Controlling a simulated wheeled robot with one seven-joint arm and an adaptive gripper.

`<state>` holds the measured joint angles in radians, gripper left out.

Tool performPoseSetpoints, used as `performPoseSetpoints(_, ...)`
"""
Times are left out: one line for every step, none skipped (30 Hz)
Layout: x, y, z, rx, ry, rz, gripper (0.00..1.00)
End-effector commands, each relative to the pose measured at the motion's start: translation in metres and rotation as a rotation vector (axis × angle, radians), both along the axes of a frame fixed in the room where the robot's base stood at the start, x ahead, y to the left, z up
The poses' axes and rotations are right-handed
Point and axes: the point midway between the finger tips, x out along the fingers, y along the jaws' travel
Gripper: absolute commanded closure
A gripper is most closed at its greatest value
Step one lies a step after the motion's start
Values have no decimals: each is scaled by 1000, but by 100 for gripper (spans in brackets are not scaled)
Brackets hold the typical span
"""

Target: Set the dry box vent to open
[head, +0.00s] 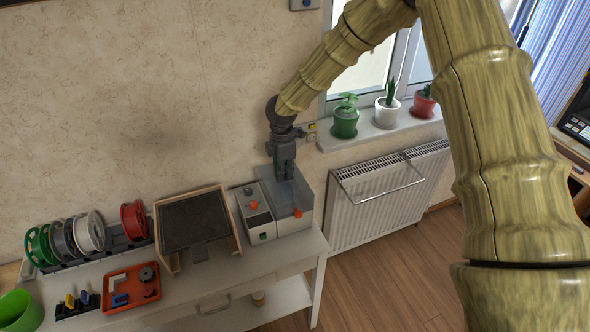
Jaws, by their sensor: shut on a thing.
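A grey-white box with a see-through upper part, which looks like the dry box (294,224), stands at the right end of the white bench in the head view. An orange knob (297,212) shows on its front right. My gripper (284,175) points down at the back of this box. Its fingers are shut on a small part there, which looks like the vent. The fingers hide most of that part, so I cannot tell the vent's setting.
A control unit (261,219) with an orange knob stands left of the box, beside a dark-bedded wooden frame (195,222). An orange tray (131,288) and several spools lie further left. Potted plants (387,110) on the sill and a radiator (390,195) are at right.

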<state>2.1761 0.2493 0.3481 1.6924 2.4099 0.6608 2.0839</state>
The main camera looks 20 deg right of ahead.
Motion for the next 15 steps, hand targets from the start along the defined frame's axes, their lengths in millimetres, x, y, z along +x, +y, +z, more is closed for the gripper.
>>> performPoseSetpoints(-2, 4, 0, -3, 4, 6, 100)
performPoseSetpoints(-3, 5, 0, -4, 5, 8, 100)
performPoseSetpoints(-3, 6, 0, -5, 6, 9, 100)
performPoseSetpoints(-3, 6, 1, -5, 6, 9, 100)
performPoseSetpoints(-3, 6, 0, -5, 6, 9, 100)
performPoseSetpoints(-3, 6, 0, -5, 7, 9, 100)
performPoseSetpoints(-3, 5, 0, -5, 7, 9, 100)
performPoseSetpoints(-3, 5, 0, -5, 7, 9, 100)
performPoseSetpoints(-4, 5, 0, -5, 8, 9, 84)
performPoseSetpoints(-4, 5, 0, -5, 8, 9, 79)
performPoseSetpoints(-4, 5, 0, -5, 8, 9, 73)
performPoseSetpoints(-3, 5, 0, -5, 8, 9, 66)
performPoseSetpoints(-3, 5, 0, -5, 7, 8, 64)
performPoseSetpoints(-3, 5, 0, -5, 7, 8, 64)
performPoseSetpoints(-3, 6, 0, -4, 6, 8, 64)
